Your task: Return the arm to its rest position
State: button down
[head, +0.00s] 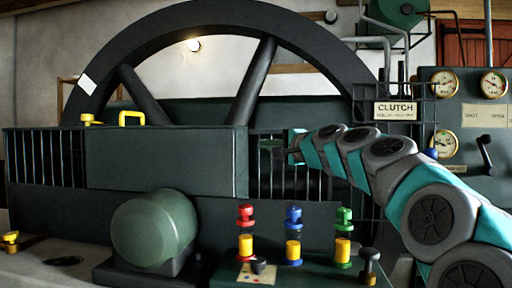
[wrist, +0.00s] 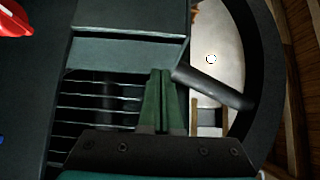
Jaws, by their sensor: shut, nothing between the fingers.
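My arm, teal and grey, reaches in from the lower right of the head view and stretches toward the railing in front of the big flywheel (head: 262,75). My gripper (head: 291,151) is at its far end, small and dark against the railing, so its fingers are hard to make out there. In the wrist view my gripper (wrist: 161,75) shows two dark green fingers lying together, shut with nothing between them. Beyond the fingers are the railing bars (wrist: 100,105), a grey-green box panel (wrist: 125,52) and a flywheel spoke (wrist: 215,88).
A bench at the front holds a green rounded motor housing (head: 154,232) and red (head: 245,216), blue (head: 293,216) and green (head: 343,216) topped levers. A clutch sign (head: 395,111) and a gauge panel (head: 472,170) stand close by the arm at right.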

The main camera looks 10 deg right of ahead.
jog(key=v, duration=0.4)
jog(key=s+a+f+n+g+h, duration=0.1)
jog(key=s+a+f+n+g, duration=0.25)
jog(key=s+f, duration=0.4)
jog(key=s+a+f+n+g, duration=0.2)
jog(key=s+a+f, duration=0.2)
jog(key=f, duration=0.6)
jog(key=s+a+f+n+g+h, duration=0.1)
jog(key=s+a+f+n+g, duration=0.15)
jog(key=s+f, duration=0.4)
jog(key=s+d+f+n+g+h, duration=0.2)
jog(key=s+d+f+g+h, duration=0.1)
jog(key=s+f, duration=0.9)
jog(key=s+d+f+n+g+h, duration=0.2)
jog(key=s+d+f+g, duration=0.4)
jog(key=s+f, duration=0.7)
jog(key=s+d+h, duration=0.1)
jog(key=s+d, duration=0.1)
jog(key=s, duration=0.1)
jog(key=shift+s+d+g+h, duration=0.2)
jog(key=shift+s+g+h, duration=0.1)
jog(key=shift+s+h, duration=0.1)
jog(key=c, duration=1.5)
grip_release()
jog(key=shift+w, duration=0.1)
